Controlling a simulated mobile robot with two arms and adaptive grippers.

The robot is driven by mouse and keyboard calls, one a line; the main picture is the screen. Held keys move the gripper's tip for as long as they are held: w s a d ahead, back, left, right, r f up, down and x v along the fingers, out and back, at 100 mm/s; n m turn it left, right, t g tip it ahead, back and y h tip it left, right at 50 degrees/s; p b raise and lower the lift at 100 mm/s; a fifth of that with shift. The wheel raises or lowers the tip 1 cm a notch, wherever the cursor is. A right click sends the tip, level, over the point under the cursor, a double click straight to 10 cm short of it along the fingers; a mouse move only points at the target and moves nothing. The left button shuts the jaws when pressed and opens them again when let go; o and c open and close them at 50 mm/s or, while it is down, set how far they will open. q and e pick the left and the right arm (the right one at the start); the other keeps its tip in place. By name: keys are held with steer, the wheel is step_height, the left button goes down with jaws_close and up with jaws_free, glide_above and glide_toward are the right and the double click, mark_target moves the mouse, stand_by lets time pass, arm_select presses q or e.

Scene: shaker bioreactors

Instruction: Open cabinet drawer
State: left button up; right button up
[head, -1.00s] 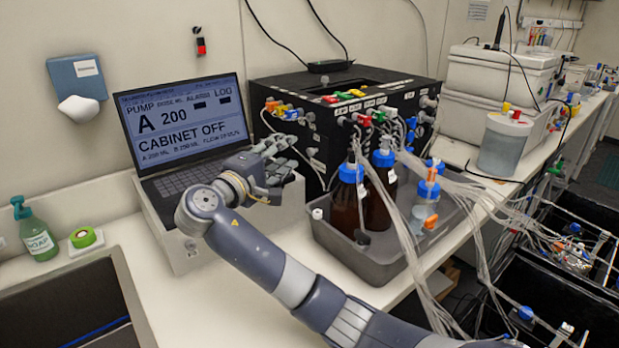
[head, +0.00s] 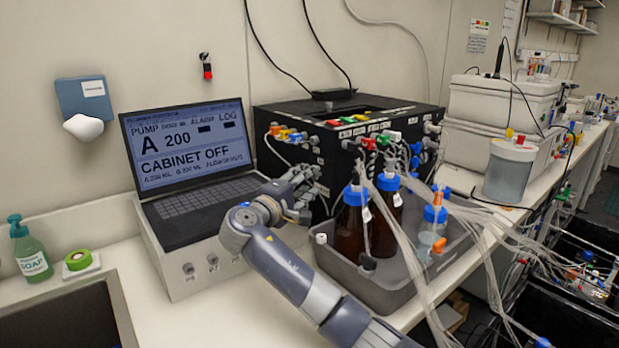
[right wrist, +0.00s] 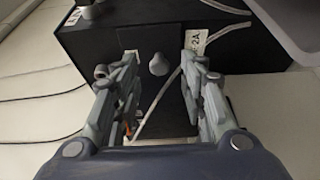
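The black cabinet (head: 285,99) stands on the bench behind the bottle tray, with coloured connectors on its top edge. My right gripper (head: 308,184) is just in front of its lower left front. In the right wrist view the cabinet's dark front (right wrist: 95,45) fills the upper middle. A grey knob (right wrist: 158,63) on the front lies between the two open fingers of the right gripper (right wrist: 160,85), and no contact is visible. In the head view the gripper hides this part of the front. My left gripper is not in view.
A laptop-like pump console (head: 190,150) reading "CABINET OFF" stands left of my right arm. A grey tray (head: 385,290) with brown bottles (head: 350,230) and tubing stands close on the right.

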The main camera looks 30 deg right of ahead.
steer(key=shift+x, duration=0.95)
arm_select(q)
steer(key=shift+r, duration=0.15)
arm_select(e)
steer(key=shift+c, duration=0.3)
jaws_close()
steer(key=a+p, duration=0.1)
steer(key=a, duration=1)
steer(key=shift+s, duration=0.45)
steer(key=shift+o, duration=0.3)
jaws_free()
steer(key=shift+d, duration=0.15)
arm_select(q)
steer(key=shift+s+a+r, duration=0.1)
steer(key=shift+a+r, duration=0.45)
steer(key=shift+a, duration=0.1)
